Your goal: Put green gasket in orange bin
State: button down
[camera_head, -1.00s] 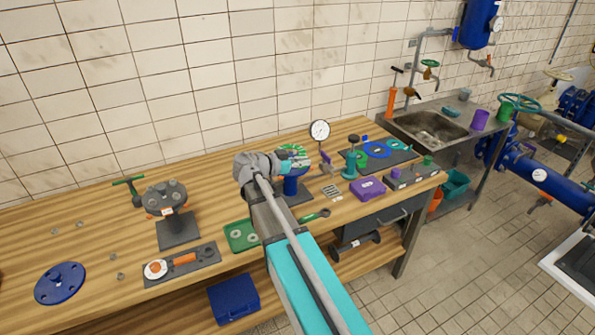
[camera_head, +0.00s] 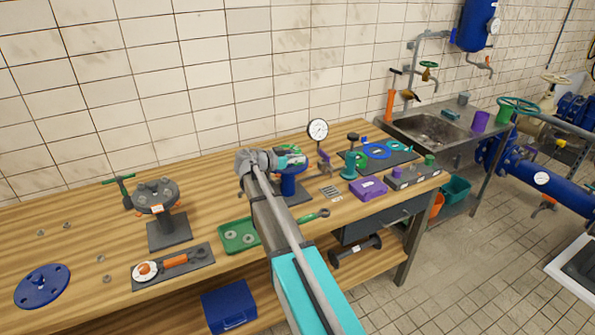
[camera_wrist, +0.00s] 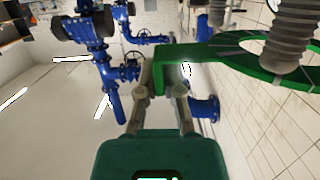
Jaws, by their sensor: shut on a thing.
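The green gasket is a flat ring with a tab. In the wrist view the gasket (camera_wrist: 222,52) runs from between my fingers to the upper right. My gripper (camera_wrist: 168,74) is shut on its tab. A grey ribbed part overlaps the ring; whether it passes through cannot be told. In the head view my gripper (camera_head: 286,164) is over the workbench, close to a blue stand (camera_head: 289,186), and its fingers are too small to read. The orange bin (camera_head: 437,204) is below the sink at the right, partly hidden by the bench.
A teal-green bin (camera_head: 457,189) stands beside the orange bin. The wooden bench (camera_head: 200,201) holds a pressure gauge (camera_head: 317,130), a purple box (camera_head: 370,188), a green tray (camera_head: 238,236) and a dark flange stand (camera_head: 168,225). The tiled floor (camera_head: 450,260) right of the bench is clear.

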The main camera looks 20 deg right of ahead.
jog(key=shift+w+f, duration=0.1)
dwell(0.3)
jog(key=shift+w+d+f+b, duration=0.15)
jog(key=shift+w+f+b, duration=0.2)
jog(key=shift+f+b, duration=1.4)
jog(key=shift+b, duration=0.05)
jog(key=shift+f, duration=0.15)
jog(key=c, duration=0.8)
grip_release()
jog(key=a+r+p, duration=0.2)
jog(key=a, duration=1.1)
jog(key=shift+a+r, duration=0.3)
jog(key=shift+r, duration=0.05)
